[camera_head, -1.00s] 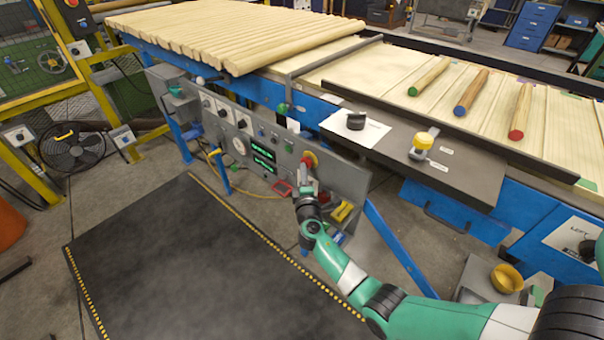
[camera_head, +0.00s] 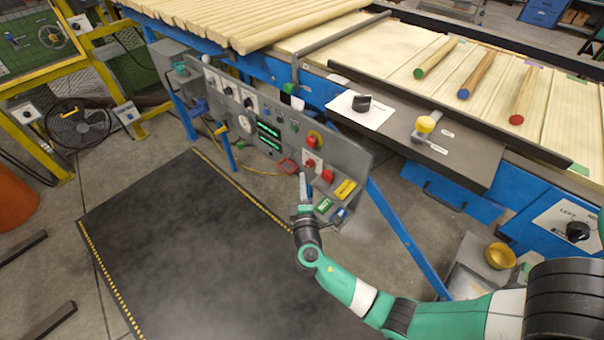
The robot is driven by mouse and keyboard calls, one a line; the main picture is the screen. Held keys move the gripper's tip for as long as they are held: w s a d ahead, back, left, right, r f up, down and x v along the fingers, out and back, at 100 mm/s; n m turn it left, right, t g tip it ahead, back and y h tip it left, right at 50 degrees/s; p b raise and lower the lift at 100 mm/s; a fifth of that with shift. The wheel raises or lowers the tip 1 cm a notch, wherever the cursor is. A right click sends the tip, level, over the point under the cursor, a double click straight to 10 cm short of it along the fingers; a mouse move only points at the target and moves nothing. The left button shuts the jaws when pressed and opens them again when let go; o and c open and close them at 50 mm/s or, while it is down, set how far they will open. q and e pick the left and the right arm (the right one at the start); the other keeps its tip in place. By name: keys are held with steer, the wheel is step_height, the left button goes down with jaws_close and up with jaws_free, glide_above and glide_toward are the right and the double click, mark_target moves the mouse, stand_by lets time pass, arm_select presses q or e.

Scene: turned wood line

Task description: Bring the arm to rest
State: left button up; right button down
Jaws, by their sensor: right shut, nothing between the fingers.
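My right gripper (camera_head: 303,179) is shut and empty, its narrow tip pointing up at the lower edge of the grey control panel (camera_head: 345,158). It looks apart from the panel's red knobs, though the exact gap cannot be told. My green and white right arm (camera_head: 345,286) reaches in from the lower right over the dark mat. My left gripper is not in view.
The black mat (camera_head: 200,250) is clear.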

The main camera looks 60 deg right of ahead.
stand_by(0.5)
steer(key=w+a+r+m+t+y+p, duration=0.1)
steer(key=w+a+r+m+t+p, duration=0.2)
steer(key=r, duration=1.2)
steer(key=w+a+r+m+t+p, duration=0.2)
steer(key=w+a+r+p, duration=0.2)
steer(key=r, duration=1)
steer(key=w+a+r+m+t+y+p, duration=0.1)
steer(key=w+a+r+m+t+p, duration=0.2)
steer(key=r, duration=1.2)
steer(key=s+a+r+n+t+y+p, duration=0.1)
steer(key=s+a+r+t+y+p, duration=0.2)
steer(key=a+r+y, duration=0.4)
steer(key=s+a+r+n+t+y, duration=0.1)
steer(key=s+a+r+t+y, duration=0.35)
steer(key=r, duration=0.55)
steer(key=s+a+r+n+t+y+p, duration=0.1)
steer(key=s+a+r+t+y+p, duration=0.15)
steer(key=s+a+r+y, duration=0.45)
step_height(320, 180, up, 37)
steer(key=w+d+h+p, duration=0.1)
steer(key=w+h+p, duration=0.2)
steer(key=p, duration=3.2)
steer(key=shift+d, duration=0.25)
